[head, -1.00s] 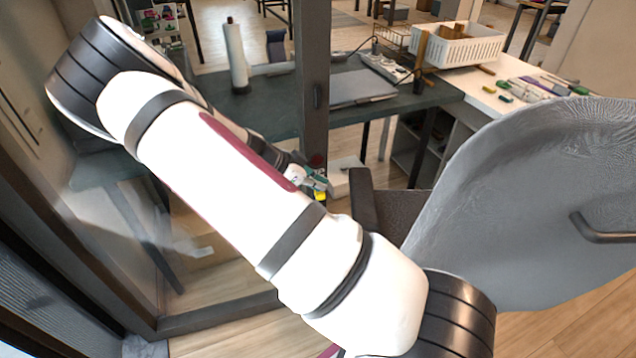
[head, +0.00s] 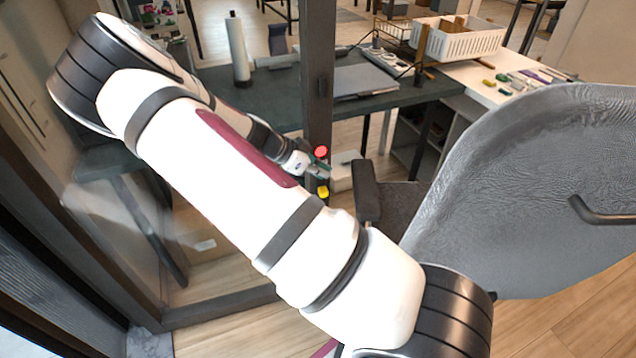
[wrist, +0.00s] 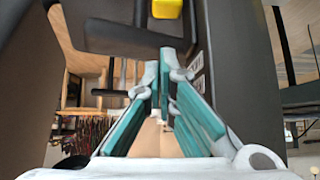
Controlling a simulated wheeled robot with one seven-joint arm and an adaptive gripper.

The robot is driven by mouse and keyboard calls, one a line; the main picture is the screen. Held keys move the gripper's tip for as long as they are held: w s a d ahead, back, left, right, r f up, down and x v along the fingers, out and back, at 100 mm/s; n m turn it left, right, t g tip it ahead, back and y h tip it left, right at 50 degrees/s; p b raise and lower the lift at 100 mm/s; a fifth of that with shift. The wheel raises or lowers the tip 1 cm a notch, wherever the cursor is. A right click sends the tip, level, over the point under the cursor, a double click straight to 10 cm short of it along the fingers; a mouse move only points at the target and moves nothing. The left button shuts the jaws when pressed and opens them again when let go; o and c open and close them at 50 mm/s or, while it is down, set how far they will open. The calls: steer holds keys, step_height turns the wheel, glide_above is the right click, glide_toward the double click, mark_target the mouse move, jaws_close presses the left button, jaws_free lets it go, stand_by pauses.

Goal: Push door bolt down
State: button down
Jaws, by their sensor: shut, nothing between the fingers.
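My gripper (head: 324,170) is at the dark door post (head: 317,70), partly behind my own arm in the head view. In the wrist view its teal-padded fingers (wrist: 165,55) come together at the tips with nothing held. A round red piece (head: 321,151) shows just above the fingers, and a small yellow piece (head: 323,191) just below them. The yellow piece also shows at the top edge of the wrist view (wrist: 167,8), a little beyond the fingertips. I cannot tell which piece belongs to the bolt, or whether the fingers touch anything.
A grey chair (head: 520,190) stands close on the right, its dark armrest (head: 367,190) just beside the gripper. A dark green desk (head: 410,98) with a laptop lies behind the post. A white basket (head: 458,40) sits on the counter. Glass panes are on the left.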

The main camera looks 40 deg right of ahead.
steer(key=v, duration=0.9)
steer(key=shift+w+a+r, duration=0.15)
steer(key=shift+a+r, duration=0.05)
steer(key=shift+a, duration=0.1)
steer(key=s+a+r+n+t+y+p, duration=0.2)
steer(key=s+a+r+n, duration=0.3)
steer(key=s+r, duration=0.5)
steer(key=s+a+r+n+t+y+p, duration=0.2)
steer(key=s+a+r+n, duration=0.4)
steer(key=s+r+n, duration=0.3)
steer(key=s+a+r+n+t+y+p, duration=0.2)
steer(key=s+a+r+n+y+p, duration=0.2)
steer(key=s+r+n, duration=0.3)
steer(key=s+a+r+p, duration=0.1)
steer(key=s+r, duration=0.4)
steer(key=shift+s+a+t+y+p, duration=0.3)
steer(key=shift+a+p, duration=0.1)
